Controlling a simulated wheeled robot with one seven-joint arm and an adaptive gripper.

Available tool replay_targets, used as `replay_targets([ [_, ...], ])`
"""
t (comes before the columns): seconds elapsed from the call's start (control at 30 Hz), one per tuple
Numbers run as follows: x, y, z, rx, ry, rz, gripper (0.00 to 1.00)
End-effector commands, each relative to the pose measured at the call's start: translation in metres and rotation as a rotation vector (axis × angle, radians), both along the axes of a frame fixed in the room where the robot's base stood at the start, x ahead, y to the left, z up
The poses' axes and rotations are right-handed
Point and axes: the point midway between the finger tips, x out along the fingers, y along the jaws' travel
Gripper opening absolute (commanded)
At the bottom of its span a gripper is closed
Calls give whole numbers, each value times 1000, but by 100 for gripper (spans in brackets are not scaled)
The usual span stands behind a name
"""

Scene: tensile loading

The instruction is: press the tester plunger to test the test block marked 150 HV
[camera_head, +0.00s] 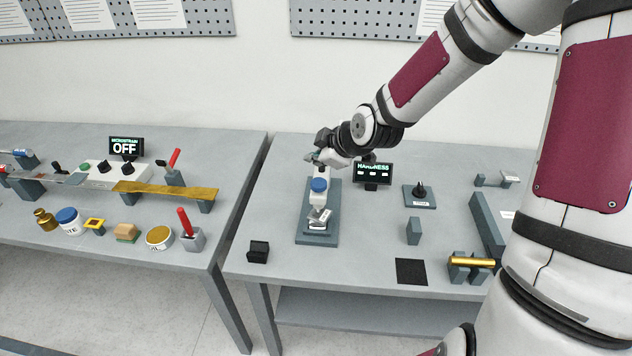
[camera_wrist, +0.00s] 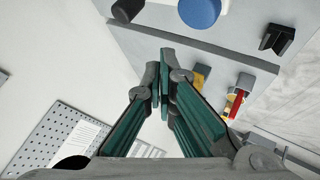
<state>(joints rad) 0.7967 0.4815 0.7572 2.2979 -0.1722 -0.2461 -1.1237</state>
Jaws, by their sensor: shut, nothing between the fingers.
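The hardness tester (camera_head: 334,205) stands on the right table, with a blue round plunger cap (camera_head: 319,185) on top. The blue cap also shows at the top edge of the wrist view (camera_wrist: 199,11). A small pale block (camera_head: 319,217) sits on the tester's base below the head; I cannot read any marking on it. My gripper (camera_head: 312,156) is above and behind the plunger cap, apart from it. In the wrist view its green fingers (camera_wrist: 164,82) are shut together and empty, and the cap lies beyond their tips.
A HARDNESS display (camera_head: 372,173) stands right of the tester, with a knob box (camera_head: 420,195) farther right. A black block (camera_head: 258,251) is at the table's front left, a dark mat (camera_head: 411,271) at the front. The left table (camera_head: 120,250) holds several tools and jars.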

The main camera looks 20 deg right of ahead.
Motion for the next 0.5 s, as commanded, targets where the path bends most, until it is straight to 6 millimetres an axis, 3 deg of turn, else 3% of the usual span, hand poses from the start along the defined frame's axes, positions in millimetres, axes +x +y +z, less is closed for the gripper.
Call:
replay_targets([
  [0.2,1,0,-27,0,1,1,0],
  [0.5,0,1,-38,0,0,2,0],
])
